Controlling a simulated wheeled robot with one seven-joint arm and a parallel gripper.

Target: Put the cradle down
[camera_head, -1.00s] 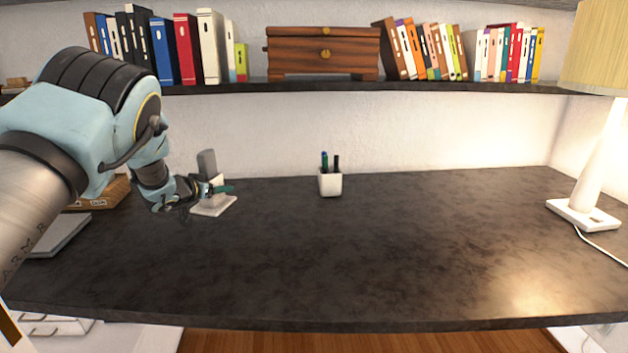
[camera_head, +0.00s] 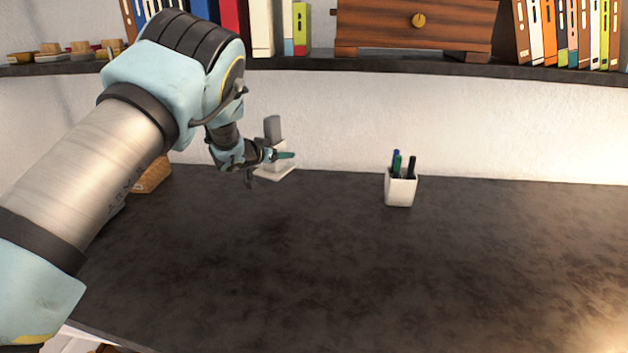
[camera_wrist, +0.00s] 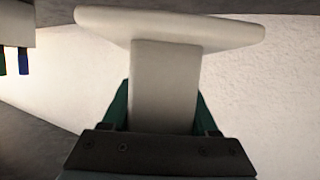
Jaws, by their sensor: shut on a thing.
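The cradle (camera_head: 274,173) is a small white stand with a flat base and an upright stem; a grey block shows above it in the head view. It appears upright near the back of the dark desk (camera_head: 300,260), left of the pen cup. My gripper (camera_head: 285,156) has its green fingers closed on the stem from either side. The wrist view, which is upside down, shows the white stem of the cradle (camera_wrist: 165,80) between the fingers and the base plate beyond. Whether the base touches the desk I cannot tell.
A white pen cup (camera_head: 400,188) with several pens stands to the right of the cradle. A brown box (camera_head: 152,175) is partly hidden behind my arm at left. A shelf (camera_head: 330,62) with books and a wooden chest (camera_head: 415,28) runs above. The desk's middle and front are clear.

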